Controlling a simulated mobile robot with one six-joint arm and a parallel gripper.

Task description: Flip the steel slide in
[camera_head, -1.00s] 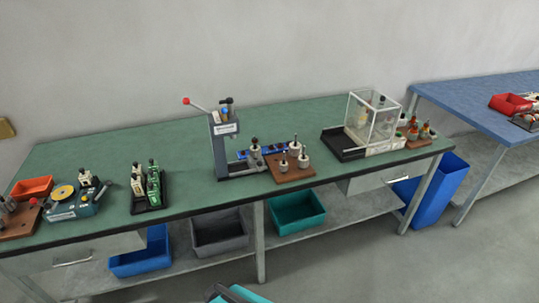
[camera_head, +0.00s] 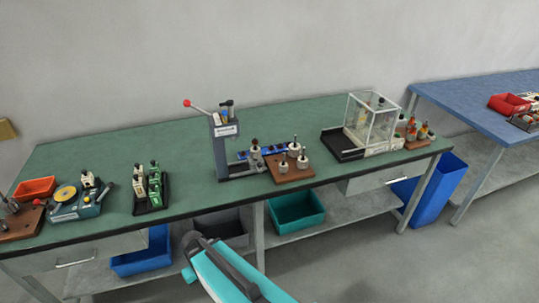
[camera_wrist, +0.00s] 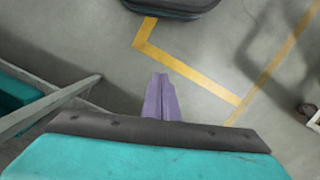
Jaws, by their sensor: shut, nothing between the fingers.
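My gripper (camera_wrist: 160,98) shows in the wrist view as two purple fingers close together, shut and empty over the bare floor. In the head view my teal arm rises from the bottom, in front of the green bench (camera_head: 330,110) and well short of the press; the fingertips cannot be made out there. A grey bench press (camera_head: 222,152) with a red-knobbed lever (camera_head: 187,103) stands mid-bench. A small steel-coloured fixture with a dark top (camera_head: 256,157) is at its base. I cannot tell which part is the steel slide; it is too small or hidden.
A brown board with pegged parts (camera_head: 288,172) is right of the press, then a clear case (camera_head: 370,120). Green-and-white parts on a black stand (camera_head: 150,205) are left. Bins, including a teal one (camera_head: 296,212), are below. The wrist view shows yellow floor tape (camera_wrist: 190,70).

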